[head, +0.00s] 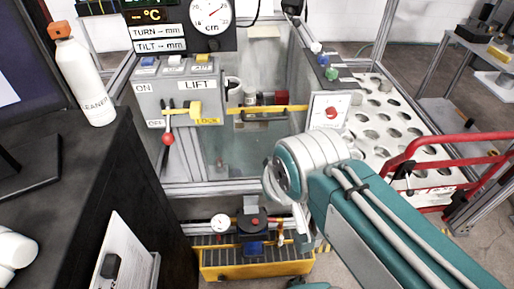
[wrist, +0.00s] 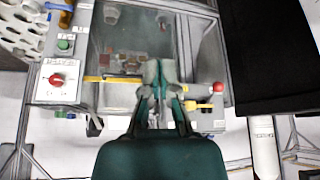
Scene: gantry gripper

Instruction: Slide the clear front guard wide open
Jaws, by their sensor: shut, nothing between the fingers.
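The clear front guard (head: 250,150) spans the front of the metal-framed machine in the head view. It also shows in the wrist view (wrist: 120,95), which looks turned upside down. A yellow bar (head: 268,109) runs across the guard, and in the wrist view (wrist: 113,79) it meets my gripper's outline. A yellow lock piece (head: 203,111) sits at the left on the LIFT panel. My gripper (wrist: 160,72) is shut and empty in front of the guard. I cannot tell whether it touches the bar. In the head view my wrist hides the fingers.
A red-balled lever (head: 167,138) hangs below the LIFT panel (head: 190,85). A red-knob panel (head: 329,112) stands at the right. A red rail (head: 450,150) and perforated plate (head: 385,118) lie farther right. A yellow tray (head: 258,265) sits below; a dark cabinet with a bottle (head: 82,75) is left.

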